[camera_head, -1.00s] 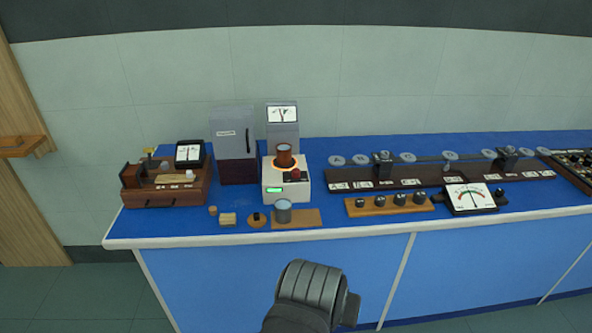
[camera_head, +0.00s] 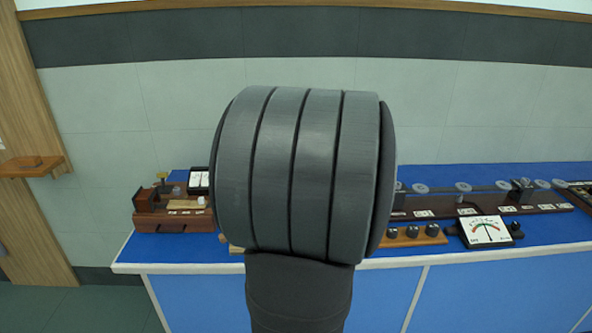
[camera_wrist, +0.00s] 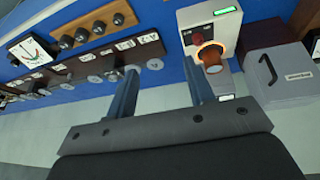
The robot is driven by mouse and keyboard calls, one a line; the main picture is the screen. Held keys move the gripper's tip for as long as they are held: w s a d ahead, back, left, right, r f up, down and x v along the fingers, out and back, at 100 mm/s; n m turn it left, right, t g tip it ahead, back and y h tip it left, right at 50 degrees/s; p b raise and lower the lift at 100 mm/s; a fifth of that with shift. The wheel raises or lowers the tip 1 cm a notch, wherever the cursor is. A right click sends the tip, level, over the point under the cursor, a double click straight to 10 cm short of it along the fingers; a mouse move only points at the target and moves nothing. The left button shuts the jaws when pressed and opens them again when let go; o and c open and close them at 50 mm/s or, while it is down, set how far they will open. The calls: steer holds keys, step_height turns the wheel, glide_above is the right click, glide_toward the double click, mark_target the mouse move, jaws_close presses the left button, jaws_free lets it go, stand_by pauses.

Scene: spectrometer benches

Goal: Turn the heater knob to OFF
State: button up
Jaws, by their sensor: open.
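The heater (camera_wrist: 224,32) shows in the wrist view as a white box with a lit green display, at the upper right. A copper-coloured cup (camera_wrist: 212,60) stands on its glowing orange ring. A dark red part (camera_wrist: 199,15) beside the display looks like the knob; its setting is too small to read. My gripper (camera_wrist: 161,66) is open and empty, with two blue-grey fingers apart. The right finger's tip appears just left of the heater in the picture; I cannot tell the distance. In the head view my arm hides the heater and gripper.
A grey cabinet (camera_wrist: 279,65) with a handle stands beside the heater. On the other side are a dark optical rail (camera_wrist: 105,58), a wooden knob board (camera_wrist: 95,30) and a dial meter (camera_head: 486,231). A wooden instrument (camera_head: 172,212) sits at the bench's left end.

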steer(key=w+a+f+y, duration=0.1)
steer(key=w+a+f, duration=0.1)
steer(key=w+a, duration=0.6)
steer(key=shift+n, duration=0.4)
steer(key=x, duration=0.6)
steer(key=w+d+x, duration=0.1)
steer(key=x, duration=0.5)
steer(key=d+x, duration=0.1)
steer(key=x, duration=0.5)
steer(key=shift+w+r, duration=0.2)
steer(key=c, duration=1)
